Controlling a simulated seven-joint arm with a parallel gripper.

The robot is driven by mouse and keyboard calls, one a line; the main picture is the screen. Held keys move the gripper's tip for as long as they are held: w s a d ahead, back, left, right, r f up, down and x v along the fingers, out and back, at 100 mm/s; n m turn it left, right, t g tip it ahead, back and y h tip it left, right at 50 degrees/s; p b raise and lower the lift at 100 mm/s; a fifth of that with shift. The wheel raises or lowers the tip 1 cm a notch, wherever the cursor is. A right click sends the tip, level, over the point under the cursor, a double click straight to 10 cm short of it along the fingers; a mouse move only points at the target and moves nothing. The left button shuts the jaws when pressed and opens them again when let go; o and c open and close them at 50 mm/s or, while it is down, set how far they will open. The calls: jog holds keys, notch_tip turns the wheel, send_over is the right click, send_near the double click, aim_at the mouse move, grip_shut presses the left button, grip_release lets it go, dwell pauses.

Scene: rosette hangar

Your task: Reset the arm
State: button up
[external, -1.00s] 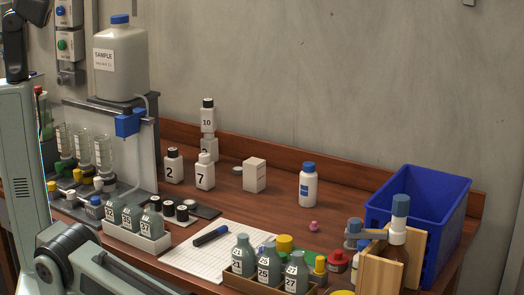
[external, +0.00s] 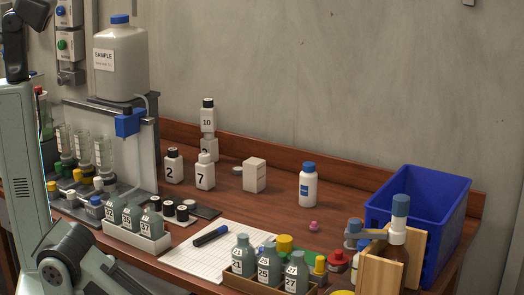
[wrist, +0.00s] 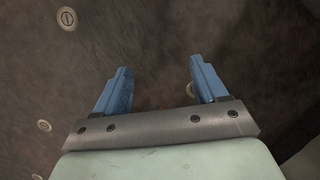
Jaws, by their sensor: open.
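My gripper (wrist: 160,85) shows in the wrist view with its two blue fingers spread apart and nothing between them. Behind the fingers is a dark brown, blurred surface with a few round metal discs. In the external view my arm stands at the left edge and lower left, and the gripper itself is not visible there.
A wooden bench (external: 270,218) holds numbered bottles, a rack of grey bottles (external: 138,238), a notepad (external: 205,258) with a marker (external: 210,235), and a white bottle (external: 308,185). A blue bin (external: 440,195) stands at the right. The bench's middle back is fairly clear.

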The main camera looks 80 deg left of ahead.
jog(key=s+a+n+g, duration=0.1)
jog(key=s+a+g, duration=0.2)
jog(key=s+a, duration=1.1)
jog(key=s, duration=0.3)
jog(key=shift+r+g+h, duration=0.25)
jog(key=shift+g+h, duration=0.05)
jog(key=shift+a, duration=0.1)
